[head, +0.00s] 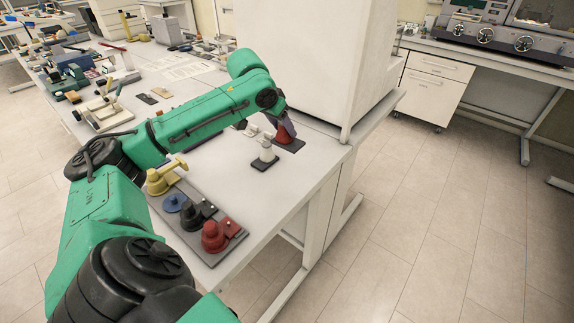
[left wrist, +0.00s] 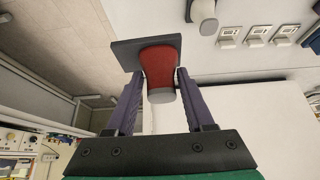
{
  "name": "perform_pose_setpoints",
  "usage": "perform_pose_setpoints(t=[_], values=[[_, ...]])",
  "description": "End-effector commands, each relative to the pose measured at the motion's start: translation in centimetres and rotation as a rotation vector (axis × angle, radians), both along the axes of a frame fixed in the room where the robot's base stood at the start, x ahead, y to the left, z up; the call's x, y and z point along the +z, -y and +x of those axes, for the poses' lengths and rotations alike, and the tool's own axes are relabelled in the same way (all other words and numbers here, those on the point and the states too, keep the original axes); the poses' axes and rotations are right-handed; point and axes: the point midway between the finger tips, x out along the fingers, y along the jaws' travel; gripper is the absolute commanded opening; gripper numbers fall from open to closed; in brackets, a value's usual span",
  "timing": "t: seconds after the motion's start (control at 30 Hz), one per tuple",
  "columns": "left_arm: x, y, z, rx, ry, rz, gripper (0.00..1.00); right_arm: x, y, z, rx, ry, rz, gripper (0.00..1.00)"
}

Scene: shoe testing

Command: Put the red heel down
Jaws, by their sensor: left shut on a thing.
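The red heel (head: 287,131) is a tapered red piece with a flat dark base plate and a pale end. It is near the table's right end, beside the white cabinet. My left gripper (head: 280,118) is shut on it from above. In the left wrist view the red heel (left wrist: 158,60) is between the two fingers of my left gripper (left wrist: 159,76), with its dark plate beyond the fingertips. The plate is at or just above the table top (head: 245,190); I cannot tell if they touch. My right gripper is not in view.
A white heel (head: 266,151) on a dark plate stands just left of the red heel. A grey tray (head: 222,250) nearer me bears yellow, blue, black and red parts. The white cabinet (head: 310,60) stands close behind the gripper. Clear table lies right of the tray.

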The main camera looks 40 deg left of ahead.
Motion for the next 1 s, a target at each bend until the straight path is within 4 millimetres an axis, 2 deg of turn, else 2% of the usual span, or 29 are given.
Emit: perform_pose_setpoints(t=[0.03,0.1,0.2,0.4,0.5,0.73,0.77,0.8,0.83,1.0], values=[[-2.0,-0.1,-0.2,0.0,-0.008,0.003,0.0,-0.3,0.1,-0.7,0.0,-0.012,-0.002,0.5],[-4.2,0.0,-0.1,-0.001,-0.008,0.002,0.0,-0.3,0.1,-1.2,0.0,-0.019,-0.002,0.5],[-6.6,0.0,-0.1,-0.002,-0.004,0.0,0.0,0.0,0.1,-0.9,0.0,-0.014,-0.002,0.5],[-10.0,0.1,0.0,-0.002,-0.003,-0.003,0.0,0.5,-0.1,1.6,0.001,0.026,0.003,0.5],[-11.8,0.1,0.1,-0.002,-0.002,-0.003,0.0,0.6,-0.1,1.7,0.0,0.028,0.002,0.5],[-12.3,0.1,0.1,-0.002,0.001,-0.001,0.0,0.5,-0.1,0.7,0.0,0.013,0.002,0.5],[-12.4,0.1,0.1,-0.002,0.0,-0.001,0.65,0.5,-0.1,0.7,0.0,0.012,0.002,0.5],[-12.4,0.1,0.1,-0.002,0.0,-0.001,0.8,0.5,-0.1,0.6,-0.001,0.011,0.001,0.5],[-12.4,0.1,0.1,-0.002,0.0,-0.001,0.84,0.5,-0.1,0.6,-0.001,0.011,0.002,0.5],[-12.3,0.1,0.1,-0.002,0.001,-0.001,0.84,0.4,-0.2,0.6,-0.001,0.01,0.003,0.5]])
